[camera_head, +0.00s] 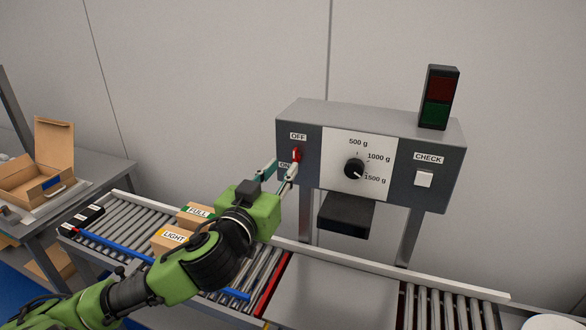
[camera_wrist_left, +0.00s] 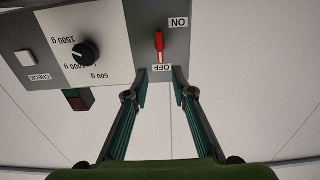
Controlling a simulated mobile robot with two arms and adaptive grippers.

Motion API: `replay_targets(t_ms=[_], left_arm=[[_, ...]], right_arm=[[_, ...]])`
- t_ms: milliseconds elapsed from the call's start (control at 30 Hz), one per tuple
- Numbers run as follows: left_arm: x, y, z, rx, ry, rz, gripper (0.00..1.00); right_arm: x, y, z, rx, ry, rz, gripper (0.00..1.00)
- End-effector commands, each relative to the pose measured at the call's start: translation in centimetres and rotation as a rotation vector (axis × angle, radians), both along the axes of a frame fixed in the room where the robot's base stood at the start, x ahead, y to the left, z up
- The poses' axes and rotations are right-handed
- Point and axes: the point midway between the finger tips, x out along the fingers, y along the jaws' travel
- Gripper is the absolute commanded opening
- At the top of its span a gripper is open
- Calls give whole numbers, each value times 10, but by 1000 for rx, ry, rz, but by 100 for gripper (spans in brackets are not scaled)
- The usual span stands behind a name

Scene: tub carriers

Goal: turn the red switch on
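The red switch (camera_head: 297,154) is a small lever on the left end of the grey control box, between the OFF label (camera_head: 298,136) above and the ON label (camera_head: 285,165) below. The ON label is partly hidden by my gripper in the head view. My left gripper (camera_head: 281,171) is open and empty, just in front of and below the switch. In the left wrist view, which is upside down, the red switch (camera_wrist_left: 159,42) lies beyond the gap between the fingertips (camera_wrist_left: 160,76), apart from both. I cannot tell for sure which way the lever tilts. My right gripper is not in view.
The box also carries a black dial (camera_head: 354,168), a white CHECK button (camera_head: 424,179) and a dark red and green lamp (camera_head: 438,98). Below runs a roller conveyor (camera_head: 455,305) with cartons marked FULL (camera_head: 197,212) and LIGHT (camera_head: 172,237). An open carton (camera_head: 45,165) stands left.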

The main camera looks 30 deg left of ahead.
Motion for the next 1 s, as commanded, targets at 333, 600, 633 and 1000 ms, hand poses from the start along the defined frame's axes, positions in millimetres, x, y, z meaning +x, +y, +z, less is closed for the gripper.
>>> replay_targets(t_ms=[333, 600, 633, 1000], left_arm=[[23, 6, -4, 4, -3, 2, 24], [63, 17, 4, -1, 2, 5, 24], [66, 17, 3, 0, 2, 5, 24], [76, 19, 0, 1, 2, 2, 24]], right_arm=[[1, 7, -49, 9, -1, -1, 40], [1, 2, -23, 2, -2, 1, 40], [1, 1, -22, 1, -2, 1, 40], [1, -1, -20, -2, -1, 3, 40]])
